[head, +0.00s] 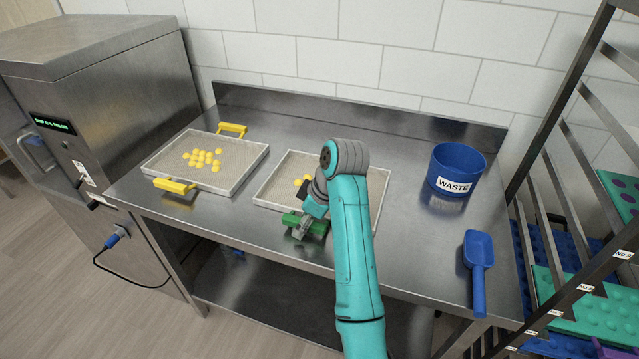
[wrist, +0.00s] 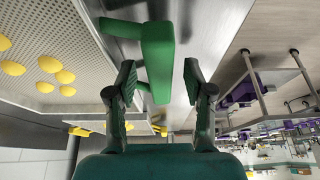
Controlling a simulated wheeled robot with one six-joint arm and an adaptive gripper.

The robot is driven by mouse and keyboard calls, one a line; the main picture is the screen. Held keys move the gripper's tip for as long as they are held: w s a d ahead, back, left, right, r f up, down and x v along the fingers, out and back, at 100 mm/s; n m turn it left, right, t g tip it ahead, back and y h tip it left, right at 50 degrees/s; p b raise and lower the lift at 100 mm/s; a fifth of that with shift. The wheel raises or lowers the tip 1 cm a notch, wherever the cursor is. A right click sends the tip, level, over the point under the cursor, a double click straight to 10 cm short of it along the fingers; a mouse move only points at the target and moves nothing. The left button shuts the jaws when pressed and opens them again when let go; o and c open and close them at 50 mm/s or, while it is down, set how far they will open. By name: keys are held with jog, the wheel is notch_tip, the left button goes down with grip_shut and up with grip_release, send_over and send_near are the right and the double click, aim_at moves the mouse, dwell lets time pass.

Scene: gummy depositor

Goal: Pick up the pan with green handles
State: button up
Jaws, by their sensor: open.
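The pan with green handles (head: 274,187) is a pale, shallow tray with a mesh-like floor, lying flat on the steel table; my arm covers its middle. Several yellow pieces lie in it. Its near green handle (head: 318,226) sticks out at the front edge; the far handle is hidden behind my arm. My gripper (head: 301,228) is open at the near handle. In the wrist view, the green handle (wrist: 158,60) lies between the spread fingers of my gripper (wrist: 160,72), with visible gaps on both sides. The pan (wrist: 85,35) is at the left there.
A similar pan with yellow handles (head: 232,178) holds yellow pieces to the left. A blue WASTE bin (head: 457,165) and a blue scoop (head: 478,262) are on the right. A steel machine (head: 110,100) stands left, a rack (head: 575,215) right. A wall closes the back.

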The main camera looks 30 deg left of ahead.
jog(key=shift+f, duration=0.45)
jog(key=shift+a, duration=0.1)
grip_shut()
jog(key=shift+r, duration=0.1)
